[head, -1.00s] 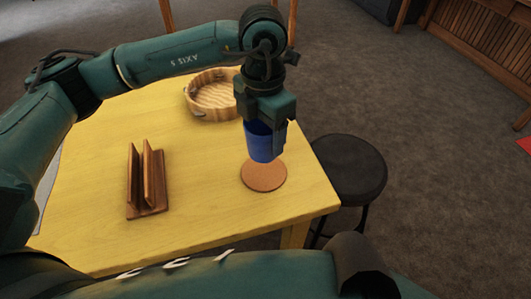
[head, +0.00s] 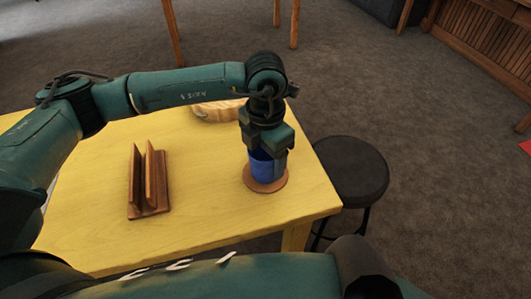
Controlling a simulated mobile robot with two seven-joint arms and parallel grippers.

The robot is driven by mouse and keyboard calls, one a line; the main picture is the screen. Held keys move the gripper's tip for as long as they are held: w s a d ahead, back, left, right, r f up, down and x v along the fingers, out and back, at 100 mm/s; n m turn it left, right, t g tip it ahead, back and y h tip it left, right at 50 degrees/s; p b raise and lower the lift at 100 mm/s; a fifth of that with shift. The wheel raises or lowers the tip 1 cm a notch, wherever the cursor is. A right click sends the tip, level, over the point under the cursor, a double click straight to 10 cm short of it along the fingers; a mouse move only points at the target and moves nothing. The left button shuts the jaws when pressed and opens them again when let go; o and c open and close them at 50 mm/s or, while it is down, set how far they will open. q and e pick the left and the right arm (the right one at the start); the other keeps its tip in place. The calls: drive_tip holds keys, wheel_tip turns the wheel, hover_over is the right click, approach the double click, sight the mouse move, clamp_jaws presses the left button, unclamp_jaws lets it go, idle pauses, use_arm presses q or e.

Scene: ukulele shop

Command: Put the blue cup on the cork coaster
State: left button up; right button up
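The blue cup (head: 263,168) is upright at the cork coaster (head: 268,185) near the right end of the yellow table. Its base appears to be on the coaster or just above it; I cannot tell which. My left gripper (head: 267,157) comes down from above with its fingers around the cup and is shut on it. The fingers and wrist hide the cup's upper part. The coaster's front and side rim shows around the cup's base. My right gripper is not in view.
A wooden holder with two upright slats (head: 149,198) stands left of the coaster on the yellow table (head: 215,222). A round wooden tray (head: 212,111) is behind, partly hidden by my arm. A black stool (head: 350,170) stands beside the table's right edge.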

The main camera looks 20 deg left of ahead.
use_arm(q)
drive_tip(key=o, duration=0.4)
drive_tip(key=shift+c, duration=0.2)
wheel_tip(320, 180, up, 12)
drive_tip(key=shift+r, duration=0.2)
idle(0.5)
